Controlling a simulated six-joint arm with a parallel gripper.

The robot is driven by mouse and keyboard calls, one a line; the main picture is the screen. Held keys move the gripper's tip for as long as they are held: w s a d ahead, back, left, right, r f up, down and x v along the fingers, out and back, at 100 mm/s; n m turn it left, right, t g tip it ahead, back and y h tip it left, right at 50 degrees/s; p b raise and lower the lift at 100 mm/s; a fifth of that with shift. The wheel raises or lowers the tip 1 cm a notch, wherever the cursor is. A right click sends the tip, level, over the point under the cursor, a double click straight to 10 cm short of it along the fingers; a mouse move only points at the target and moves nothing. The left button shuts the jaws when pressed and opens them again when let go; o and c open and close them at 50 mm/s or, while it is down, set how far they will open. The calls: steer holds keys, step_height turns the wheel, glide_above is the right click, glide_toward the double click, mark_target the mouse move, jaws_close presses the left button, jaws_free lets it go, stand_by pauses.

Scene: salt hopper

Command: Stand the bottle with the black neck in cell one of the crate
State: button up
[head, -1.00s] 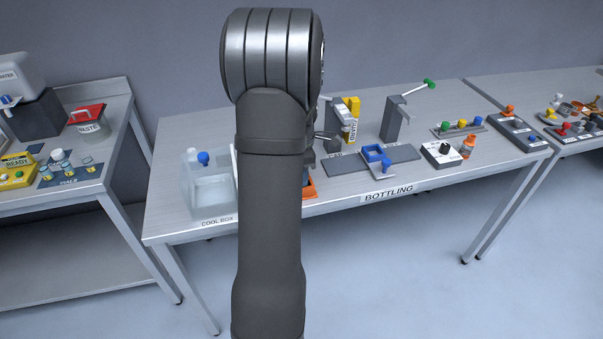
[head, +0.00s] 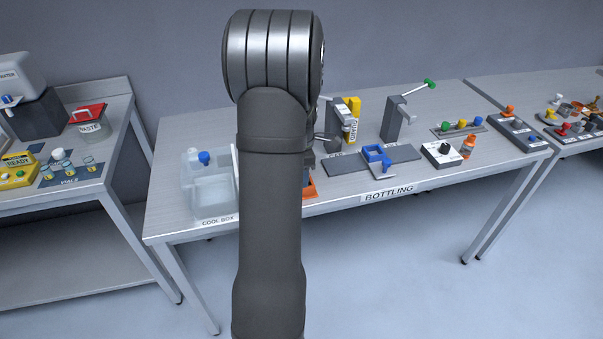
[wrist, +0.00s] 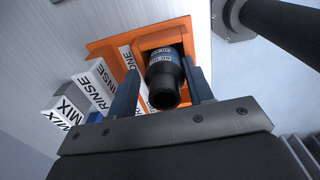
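In the wrist view the bottle with the black neck (wrist: 163,82) is in a dark square cell of the orange crate (wrist: 108,48), beside the label ONE. Its neck points toward the camera, and a white band with dark print shows around it. My gripper (wrist: 160,68) has one finger on each side of the neck. A gap shows between the left finger and the neck, so it looks open; contact on the right is unclear. In the head view my arm hides the bottle and gripper, and only a corner of the crate (head: 309,188) shows.
Grey and white blocks marked RINSE (wrist: 90,88) and MIX (wrist: 62,113) stand left of the crate. A clear cool box (head: 213,193) is left of my arm. A blue square frame (head: 377,154) and a grey post (head: 393,120) stand to the right.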

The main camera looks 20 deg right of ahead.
steer(key=shift+s+f, duration=0.5)
steer(key=shift+f, duration=0.2)
step_height(320, 180, up, 14)
steer(key=shift+w+f, duration=0.2)
step_height(320, 180, down, 13)
steer(key=shift+s+f, duration=0.1)
steer(key=shift+f, duration=0.05)
steer(key=shift+r, duration=0.3)
stand_by(0.3)
